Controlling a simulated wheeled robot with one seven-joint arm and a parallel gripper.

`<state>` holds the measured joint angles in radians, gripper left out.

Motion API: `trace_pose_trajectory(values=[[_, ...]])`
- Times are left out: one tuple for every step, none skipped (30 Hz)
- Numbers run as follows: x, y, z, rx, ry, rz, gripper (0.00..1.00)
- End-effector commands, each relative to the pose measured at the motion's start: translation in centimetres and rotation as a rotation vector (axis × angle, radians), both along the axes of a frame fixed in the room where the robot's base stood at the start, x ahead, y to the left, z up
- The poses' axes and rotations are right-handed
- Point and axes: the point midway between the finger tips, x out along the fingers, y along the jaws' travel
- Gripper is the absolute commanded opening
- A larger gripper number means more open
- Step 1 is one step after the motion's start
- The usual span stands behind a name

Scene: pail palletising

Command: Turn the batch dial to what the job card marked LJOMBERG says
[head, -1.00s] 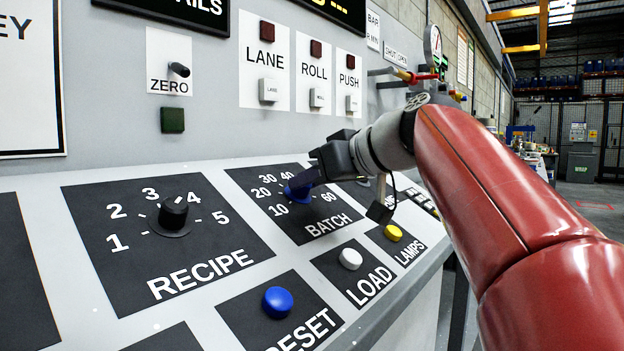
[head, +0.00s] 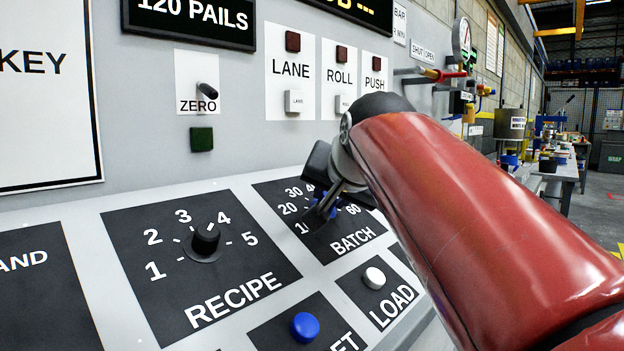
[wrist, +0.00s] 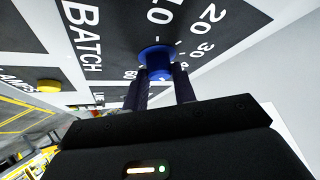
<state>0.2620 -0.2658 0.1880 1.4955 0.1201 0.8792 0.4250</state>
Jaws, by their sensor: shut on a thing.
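The batch dial (head: 326,204) is a blue knob on a black plate lettered BATCH, with numbers around it from 10 up to 60. My gripper (head: 321,209) is at the dial, its two fingers shut on the blue knob. In the wrist view the knob (wrist: 156,60) sits between the fingertips (wrist: 165,78). The fingers and arm hide some numbers, and I cannot read where the dial points. No card marked LJOMBERG is readable in these views.
The recipe dial (head: 206,240) is left of the batch plate. A blue button (head: 305,327) and the white LOAD button (head: 374,278) are in front. The ZERO switch (head: 207,92) and LANE button (head: 294,101) are on the upright panel behind. A sign (head: 190,18) reads 120 PAILS.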

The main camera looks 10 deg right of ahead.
Motion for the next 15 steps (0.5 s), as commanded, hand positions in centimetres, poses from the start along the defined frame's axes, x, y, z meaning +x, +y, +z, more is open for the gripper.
trace_pose_trajectory(values=[[0.02, 0.01, 0.42, 0.013, 0.012, -0.034, 0.04], [0.04, 0.07, 0.39, 0.024, 0.02, -0.057, 0.04], [0.06, 0.07, 0.38, 0.037, 0.029, -0.086, 0.04], [0.09, 0.12, 0.36, 0.047, 0.035, -0.107, 0.04], [0.1, 0.11, 0.33, 0.058, 0.043, -0.127, 0.04], [0.12, 0.15, 0.3, 0.07, 0.051, -0.152, 0.04], [0.13, 0.14, 0.3, 0.078, 0.057, -0.171, 0.04], [0.13, 0.2, 0.26, 0.088, 0.063, -0.188, 0.04], [0.14, 0.23, 0.26, 0.097, 0.07, -0.209, 0.04], [0.15, 0.23, 0.27, 0.106, 0.074, -0.225, 0.04], [0.15, 0.24, 0.27, 0.112, 0.08, -0.239, 0.04], [0.18, 0.27, 0.25, 0.121, 0.086, -0.257, 0.04], [0.19, 0.26, 0.22, 0.127, 0.09, -0.269, 0.04], [0.19, 0.26, 0.2, 0.133, 0.095, -0.281, 0.04], [0.21, 0.32, 0.21, 0.138, 0.099, -0.292, 0.04]])
